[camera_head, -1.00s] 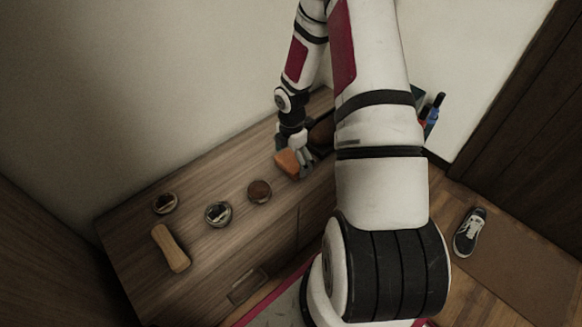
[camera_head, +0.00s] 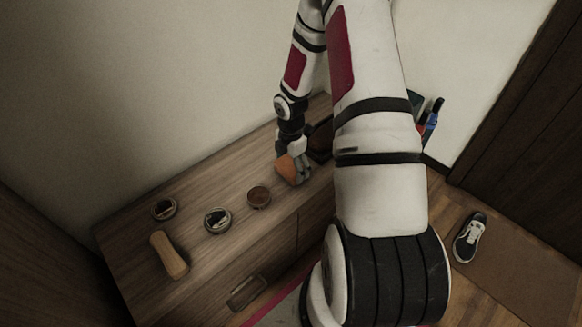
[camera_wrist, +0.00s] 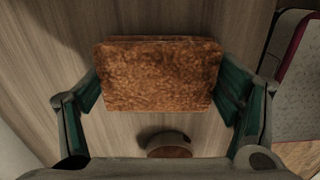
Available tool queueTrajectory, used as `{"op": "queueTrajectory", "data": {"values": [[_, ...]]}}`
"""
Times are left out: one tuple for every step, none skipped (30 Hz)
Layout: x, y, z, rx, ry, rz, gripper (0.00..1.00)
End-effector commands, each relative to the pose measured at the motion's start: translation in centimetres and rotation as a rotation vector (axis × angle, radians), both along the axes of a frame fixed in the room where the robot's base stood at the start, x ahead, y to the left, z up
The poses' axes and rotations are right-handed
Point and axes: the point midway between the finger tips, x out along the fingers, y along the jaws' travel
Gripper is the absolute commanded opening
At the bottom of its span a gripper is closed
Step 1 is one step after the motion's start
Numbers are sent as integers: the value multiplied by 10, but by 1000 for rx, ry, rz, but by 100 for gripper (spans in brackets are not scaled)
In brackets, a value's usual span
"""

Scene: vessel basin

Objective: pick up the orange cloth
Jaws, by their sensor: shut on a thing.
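The orange cloth (camera_wrist: 158,78) is a folded, block-like bundle in the wrist view. My gripper (camera_wrist: 160,88) is shut on it, with a green-padded finger against its left and right sides. In the head view the orange cloth (camera_head: 286,168) shows at the end of my gripper (camera_head: 294,168), over the right part of the wooden cabinet top (camera_head: 225,185). The cloth appears tilted there. Whether its lower edge is clear of the wood is hard to tell.
A round brown container (camera_head: 258,197) stands left of the cloth. Two round tins (camera_head: 217,220) (camera_head: 164,208) and a wooden-backed brush (camera_head: 169,255) lie further left. A dark object (camera_head: 320,142) is right behind my gripper. A shoe (camera_head: 469,238) is on the floor mat.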

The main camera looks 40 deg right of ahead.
Motion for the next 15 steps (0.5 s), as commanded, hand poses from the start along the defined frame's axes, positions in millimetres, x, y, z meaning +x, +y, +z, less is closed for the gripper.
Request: {"op": "queueTrajectory", "data": {"values": [[0, 0, 6, -1, -2, -1, 64], [0, -1, 10, -1, -1, -1, 64], [0, -1, 14, -1, -1, -1, 64], [-1, -1, 18, -1, 0, -1, 64], [-1, -1, 22, -1, 0, -2, 64], [0, -1, 28, -1, -1, -2, 64], [0, -1, 33, -1, -2, -1, 64], [-5, 1, 33, -1, 1, 0, 64], [-14, 4, 32, -1, 4, 1, 64], [-20, 6, 33, -1, 4, 1, 64], [-27, 8, 33, 0, 5, 2, 64], [-36, 11, 34, 0, 6, 2, 64], [-43, 14, 35, -1, 5, 3, 64], [-51, 16, 36, -1, 4, 3, 64], [-62, 19, 37, 0, 5, 2, 64]]}}
